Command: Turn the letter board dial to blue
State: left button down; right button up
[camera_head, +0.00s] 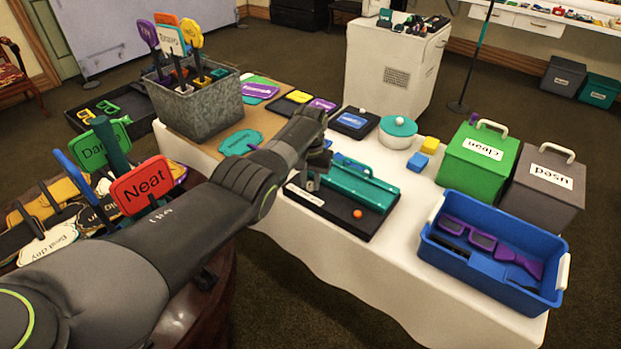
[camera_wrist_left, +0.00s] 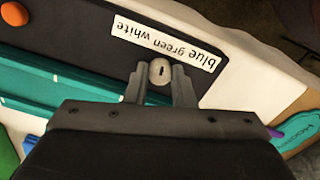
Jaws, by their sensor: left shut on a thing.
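The letter board (camera_head: 378,222) is a black base with a teal rail (camera_head: 352,186) along it, on the white table. Its dial (camera_wrist_left: 160,72) is a small pale round knob with a dark slot-like mark, in the wrist view. The label (camera_wrist_left: 163,40) beside it reads "blue green white", upside down there. My left gripper (camera_head: 314,184) is over the board's near left part; in the wrist view its fingers (camera_wrist_left: 160,85) are shut on the dial, one on each side. I cannot tell which word the dial points to. My right gripper is not in view.
An orange ball-shaped piece (camera_head: 357,214) is on the board's right end. A blue bin (camera_head: 432,248) and a green "clean" box (camera_head: 478,165) stand to the right. A metal bin of signs (camera_head: 205,113) stands behind left; more signs (camera_head: 142,187) are beside my left arm.

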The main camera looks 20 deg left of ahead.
pick_arm(q)
jog(key=m, duration=0.3)
jog(key=shift+m, duration=0.4)
jog(key=m, duration=0.3)
jog(key=shift+m, duration=0.3)
jog(key=m, duration=0.6)
jog(key=shift+m, duration=0.3)
jog(key=shift+r, duration=0.1)
jog(key=c, duration=1.2)
grip_release()
jog(key=shift+c, duration=0.2)
